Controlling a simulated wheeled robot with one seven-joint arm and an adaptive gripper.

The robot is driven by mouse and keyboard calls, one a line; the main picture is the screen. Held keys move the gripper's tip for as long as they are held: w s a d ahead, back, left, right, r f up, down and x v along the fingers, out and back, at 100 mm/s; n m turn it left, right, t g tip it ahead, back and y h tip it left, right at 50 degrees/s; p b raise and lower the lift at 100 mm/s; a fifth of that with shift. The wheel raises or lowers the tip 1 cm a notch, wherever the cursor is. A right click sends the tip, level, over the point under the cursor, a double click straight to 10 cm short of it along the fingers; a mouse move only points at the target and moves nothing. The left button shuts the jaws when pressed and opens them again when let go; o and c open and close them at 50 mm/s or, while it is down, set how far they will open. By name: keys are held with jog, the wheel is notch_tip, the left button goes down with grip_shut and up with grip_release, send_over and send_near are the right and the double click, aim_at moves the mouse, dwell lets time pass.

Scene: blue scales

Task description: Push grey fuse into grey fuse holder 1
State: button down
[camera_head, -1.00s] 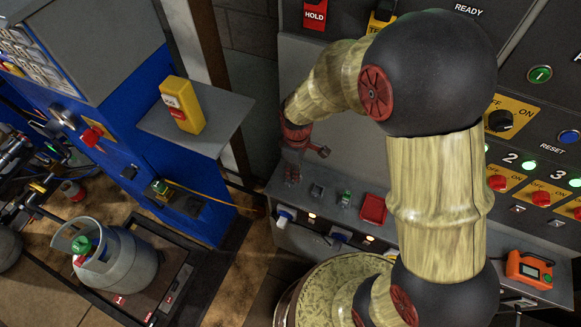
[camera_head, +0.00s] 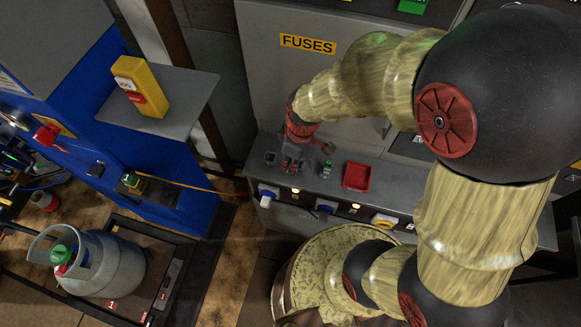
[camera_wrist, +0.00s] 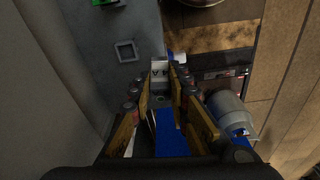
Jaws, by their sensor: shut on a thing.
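My gripper (camera_head: 291,165) is over the left part of the grey shelf in the head view. In the wrist view its fingers (camera_wrist: 160,88) are shut on a pale grey fuse (camera_wrist: 159,70) with dark lettering. A square grey fuse holder (camera_wrist: 126,51) shows up and left of the fuse, apart from it in the picture, with nothing standing in it. In the head view, a dark holder (camera_head: 270,157) lies just left of my gripper. A green fuse (camera_head: 326,168) stands to the right. My gripper hides the shelf between them. I cannot tell which holder is number 1.
Plug sockets (camera_head: 325,206) line the shelf front. The FUSES panel (camera_head: 307,44) rises behind. A barrel (camera_head: 320,255) stands in front. A gas cylinder (camera_head: 100,262) stands at lower left.

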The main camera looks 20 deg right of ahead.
jog(key=w+a+n+t+y+b, duration=0.1)
jog(key=w+a+y+b, duration=0.1)
jog(key=w, duration=0.8)
jog(key=shift+a+b, duration=0.7)
jog(key=shift+w+n+y, duration=0.1)
jog(key=shift+n+y, duration=0.2)
jog(key=shift+f+b, duration=0.1)
jog(key=shift+b, duration=0.3)
notch_tip(320, 180, down, 6)
jog(key=b, duration=0.5)
jog(key=shift+b, duration=0.3)
jog(key=shift+b, duration=0.8)
dwell(0.5)
jog(key=shift+f+b, duration=1.15)
jog(key=shift+b, duration=0.05)
